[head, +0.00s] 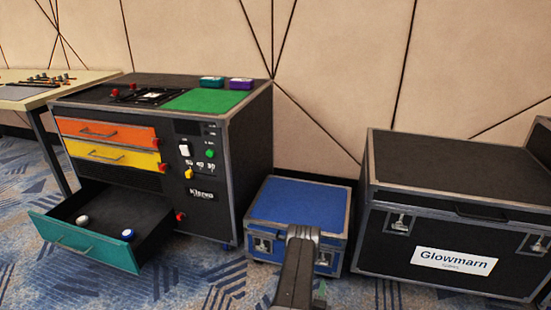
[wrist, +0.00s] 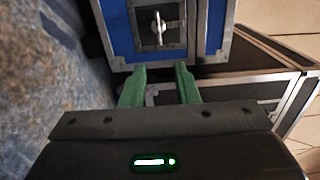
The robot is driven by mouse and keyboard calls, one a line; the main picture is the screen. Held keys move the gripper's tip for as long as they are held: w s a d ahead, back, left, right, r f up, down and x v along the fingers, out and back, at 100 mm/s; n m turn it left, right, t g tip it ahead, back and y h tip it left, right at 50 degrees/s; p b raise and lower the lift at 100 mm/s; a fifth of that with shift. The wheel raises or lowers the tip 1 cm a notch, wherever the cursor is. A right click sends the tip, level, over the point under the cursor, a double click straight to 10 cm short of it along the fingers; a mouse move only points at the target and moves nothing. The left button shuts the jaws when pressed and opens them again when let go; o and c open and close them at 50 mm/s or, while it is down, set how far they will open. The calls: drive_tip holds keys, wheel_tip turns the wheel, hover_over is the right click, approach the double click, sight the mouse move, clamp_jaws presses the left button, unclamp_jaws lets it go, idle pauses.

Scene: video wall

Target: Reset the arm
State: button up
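My gripper (wrist: 160,84) shows in the wrist view with its two green fingers apart and nothing between them. Its fingertips point toward the front of a blue case (wrist: 208,28) with a metal latch (wrist: 158,30). Whether they touch the case I cannot tell. In the head view, my dark arm (head: 297,270) reaches up from the bottom edge in front of the blue case (head: 300,200). The gripper is mostly hidden behind the arm there.
Left of the blue case stands a black cabinet (head: 222,212) with its teal drawer (head: 85,243) pulled out; two small round objects lie inside. Orange (head: 105,132) and yellow (head: 112,154) drawers are shut. A large black Glowmarn case (head: 425,235) stands right. Carpet (head: 195,275) is clear in front.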

sight(327, 257)
drive_tip(key=w+d+b, duration=0.1)
drive_tip(key=w, duration=0.2)
drive_tip(key=w+d+n+b, duration=0.1)
drive_tip(key=w, duration=0.3)
drive_tip(key=w+d+n+b, duration=0.1)
drive_tip(key=w, duration=0.3)
drive_tip(key=shift+w+d+r+b, duration=0.15)
drive_tip(key=shift+w+d+b, duration=0.05)
drive_tip(key=shift+w+b, duration=0.1)
drive_tip(key=shift+a+r+n, duration=0.1)
drive_tip(key=shift+r+n, duration=0.1)
drive_tip(key=shift+n, duration=1)
drive_tip(key=shift+a+r+n, duration=0.1)
drive_tip(key=shift+r+n, duration=0.1)
drive_tip(key=shift+n, duration=1)
